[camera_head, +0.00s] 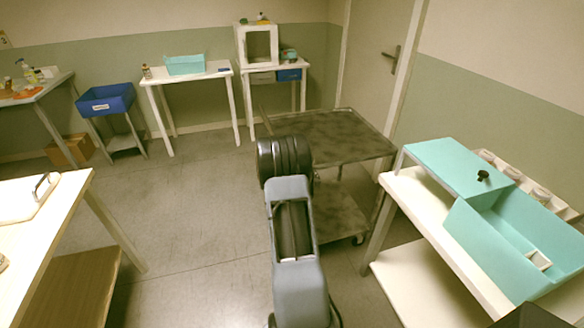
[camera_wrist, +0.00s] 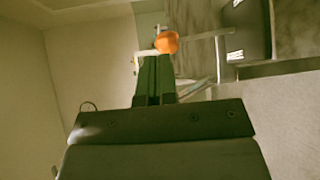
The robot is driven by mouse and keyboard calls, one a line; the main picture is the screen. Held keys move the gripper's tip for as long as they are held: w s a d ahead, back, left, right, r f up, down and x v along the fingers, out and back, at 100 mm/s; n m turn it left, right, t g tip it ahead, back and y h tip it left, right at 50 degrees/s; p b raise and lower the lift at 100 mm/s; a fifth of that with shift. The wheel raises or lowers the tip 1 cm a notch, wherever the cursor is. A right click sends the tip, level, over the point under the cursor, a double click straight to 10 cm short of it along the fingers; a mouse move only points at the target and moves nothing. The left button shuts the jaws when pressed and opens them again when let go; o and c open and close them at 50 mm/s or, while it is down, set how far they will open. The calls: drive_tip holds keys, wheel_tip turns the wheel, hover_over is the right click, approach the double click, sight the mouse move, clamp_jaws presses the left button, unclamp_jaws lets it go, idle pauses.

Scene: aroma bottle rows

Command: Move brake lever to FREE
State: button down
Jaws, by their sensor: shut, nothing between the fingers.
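An orange knob (camera_wrist: 167,42), which looks like the end of the brake lever, shows in the wrist view just beyond my fingertips. A thin pale bar runs beside it. My gripper (camera_wrist: 157,58) is shut and empty, its fingers pointing at the knob. I cannot tell whether they touch it. Two small white labels, one of them the lower label (camera_wrist: 235,56), sit on a dark panel to the right; their words are too small to read. In the head view a grey metal cart (camera_head: 345,128) stands beyond my arm, which hides my gripper and the lever there.
A white table with a teal tray (camera_head: 450,160) stands close on the right. A pale bench (camera_head: 50,235) is at the left. A blue bin (camera_head: 105,100), a teal box (camera_head: 185,65) and a white frame (camera_head: 258,45) are along the back wall. The floor left of my arm is clear.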

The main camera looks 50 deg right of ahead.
drive_tip(key=r+v, duration=0.2)
drive_tip(key=v, duration=0.9)
drive_tip(key=shift+w+d, duration=0.1)
drive_tip(key=shift+d, duration=0.1)
